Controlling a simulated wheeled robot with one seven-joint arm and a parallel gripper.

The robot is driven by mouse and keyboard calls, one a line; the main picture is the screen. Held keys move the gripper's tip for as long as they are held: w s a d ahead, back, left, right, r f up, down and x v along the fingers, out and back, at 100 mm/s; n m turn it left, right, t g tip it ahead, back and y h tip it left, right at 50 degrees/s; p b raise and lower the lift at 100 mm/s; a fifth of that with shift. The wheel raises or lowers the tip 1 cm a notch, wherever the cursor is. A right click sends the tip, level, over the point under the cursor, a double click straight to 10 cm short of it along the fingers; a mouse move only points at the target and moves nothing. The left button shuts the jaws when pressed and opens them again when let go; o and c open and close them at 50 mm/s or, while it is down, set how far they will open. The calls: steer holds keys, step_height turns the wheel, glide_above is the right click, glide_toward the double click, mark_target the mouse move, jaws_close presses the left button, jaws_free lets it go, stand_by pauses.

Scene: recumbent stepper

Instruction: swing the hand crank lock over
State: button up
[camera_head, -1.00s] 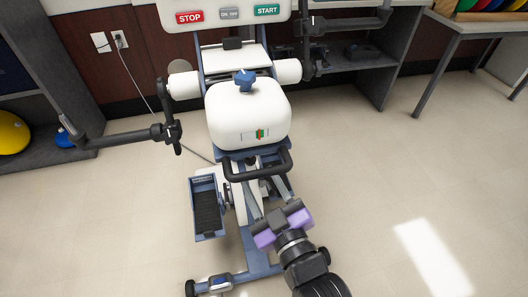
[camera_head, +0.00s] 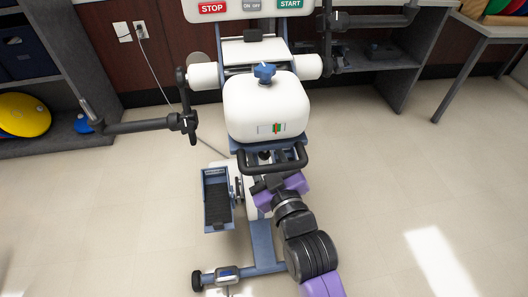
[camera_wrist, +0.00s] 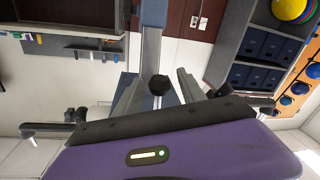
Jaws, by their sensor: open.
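The recumbent stepper stands ahead of me, with a white padded body (camera_head: 266,108) and a blue star knob (camera_head: 264,72) on top. A black loop handle (camera_head: 272,160) sticks out below the pad. A small black knob shows in the wrist view (camera_wrist: 158,86), in front of a blue-grey post. I cannot tell for certain which part is the hand crank lock. My gripper (camera_head: 268,184) is open, just below the loop handle, and its dark fingers overlap the frame there. Its purple housing (camera_wrist: 175,155) fills the bottom of the wrist view. No contact can be made out.
A black jointed arm (camera_head: 150,126) reaches left from the stepper, and another (camera_head: 375,20) reaches right at the top. A pedal (camera_head: 217,203) sits left of my gripper. Grey shelves (camera_head: 90,85) stand at the left. The floor to the right is clear.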

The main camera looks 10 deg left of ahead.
jaws_close()
stand_by(1.3)
